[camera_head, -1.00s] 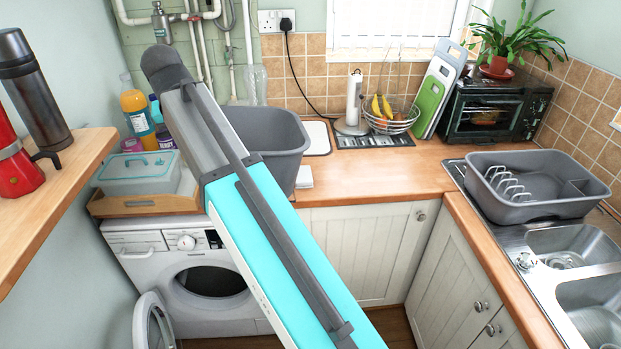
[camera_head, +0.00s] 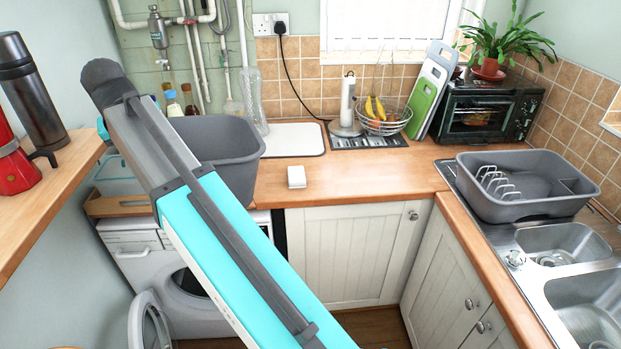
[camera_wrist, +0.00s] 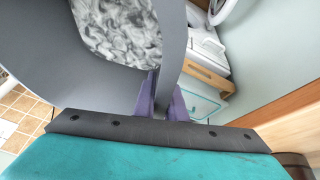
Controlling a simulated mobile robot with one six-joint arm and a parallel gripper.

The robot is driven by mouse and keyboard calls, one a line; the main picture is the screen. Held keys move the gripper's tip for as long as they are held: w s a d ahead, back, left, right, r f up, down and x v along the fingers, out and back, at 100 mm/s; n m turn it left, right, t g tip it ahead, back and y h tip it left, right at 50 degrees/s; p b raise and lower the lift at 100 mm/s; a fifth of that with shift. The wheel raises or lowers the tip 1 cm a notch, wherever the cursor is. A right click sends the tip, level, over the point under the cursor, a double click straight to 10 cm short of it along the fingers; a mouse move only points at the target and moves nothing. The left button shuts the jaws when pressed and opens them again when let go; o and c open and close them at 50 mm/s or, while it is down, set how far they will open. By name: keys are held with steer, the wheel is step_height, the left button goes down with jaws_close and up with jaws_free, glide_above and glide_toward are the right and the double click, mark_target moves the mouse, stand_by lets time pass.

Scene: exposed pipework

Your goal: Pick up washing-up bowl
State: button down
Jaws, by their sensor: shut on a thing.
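The washing-up bowl (camera_head: 232,152) is a dark grey tub at the left of the head view, partly behind my arm. It overlaps the counter's left end and the top of the washing machine. In the wrist view the bowl (camera_wrist: 95,85) fills the upper left, with a grey-white swirled patch inside it. My gripper (camera_wrist: 163,98) has purple fingers on either side of the bowl's wall near the rim, shut on it. My gripper is hidden behind the arm in the head view. The gap beneath the bowl is not clear.
A wooden tray (camera_head: 121,206) with a blue-lidded box is at the left above the washing machine (camera_head: 136,262); bottles stand behind the bowl. A white board (camera_head: 293,140) and small white block (camera_head: 297,177) lie on the counter. A shelf (camera_head: 45,205) juts in at left. Mid-counter is clear.

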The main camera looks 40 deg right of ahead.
steer(key=shift+d, duration=0.1)
stand_by(0.3)
steer(key=s+d+f+n, duration=0.1)
steer(key=d, duration=0.3)
steer(key=s+d+f+n, duration=0.1)
steer(key=s+d, duration=0.1)
steer(key=d, duration=0.2)
steer(key=s+d+f+n, duration=0.1)
steer(key=d+f, duration=0.1)
steer(key=d, duration=0.3)
steer(key=shift+s+d+t+y, duration=0.1)
steer(key=shift+s+t+y, duration=0.2)
steer(key=shift+y, duration=0.1)
steer(key=s+d+f+n+y, duration=0.2)
steer(key=s+d+n, duration=0.4)
steer(key=s+d, duration=0.7)
steer(key=s+d+f+n+y+b, duration=0.1)
steer(key=s+d+f+n, duration=0.3)
steer(key=s+d, duration=1)
steer(key=shift+s+f+n+y, duration=0.2)
steer(key=shift+s+n+y, duration=0.5)
steer(key=shift+n, duration=0.3)
steer(key=shift+w+t, duration=0.1)
steer(key=shift+t, duration=0.2)
